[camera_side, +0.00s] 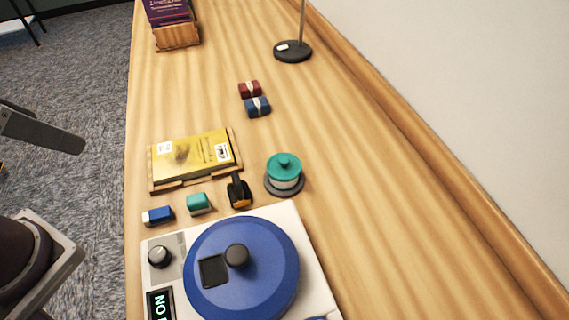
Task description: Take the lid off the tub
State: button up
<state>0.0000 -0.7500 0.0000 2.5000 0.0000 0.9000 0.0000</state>
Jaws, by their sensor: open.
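The tub (285,183) is a small round pale container on a dark round base, right of the middle of the bench. My gripper (78,200) is only partly in view at the left edge, over the floor beside the bench. It is open, well left of the tub and apart from it. No object shows between its jaws.
A white machine with a blue disc (270,280) stands in front of the tub. A black-and-orange tool (239,191), small blocks (199,203) and a tray with a yellow book (190,155) lie left. A stand (293,52) is behind. Bench right of the tub is clear.

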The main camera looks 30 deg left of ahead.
jog(key=m+g, duration=0.6)
jog(key=m, duration=0.9)
send_over(287, 160)
jog(key=f, duration=1.4)
jog(key=shift+w+a, duration=0.15)
jog(key=shift+a, duration=0.05)
jog(key=shift+m, duration=0.4)
jog(key=f, duration=0.8)
jog(key=shift+d, duration=0.2)
jog(key=shift+r, duration=0.1)
jog(key=c, duration=1.4)
